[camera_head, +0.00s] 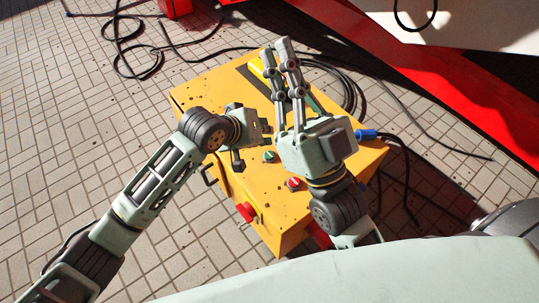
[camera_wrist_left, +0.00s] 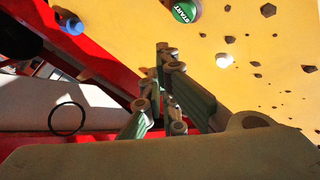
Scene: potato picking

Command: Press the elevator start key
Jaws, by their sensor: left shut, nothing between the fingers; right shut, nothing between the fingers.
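The green START key (camera_head: 269,156) is on top of the yellow control box (camera_head: 195,96). In the left wrist view the key (camera_wrist_left: 186,11), lettered START, is at the top edge, partly cut off. My left gripper (camera_head: 241,152) is over the box, to the left of the key in the head view. In the left wrist view its closed fingertips (camera_wrist_left: 163,47) point at the yellow panel, just below and left of the key and apart from it in the picture. My right gripper (camera_head: 280,45) is shut and empty, its fingers pointing toward the box's far end.
A red button (camera_head: 293,183) is near the green key, and a red part (camera_head: 245,211) is on the box's side. A blue plug (camera_head: 366,134) and black cables (camera_head: 345,85) lie at the right. A red beam (camera_head: 470,90) runs along the right.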

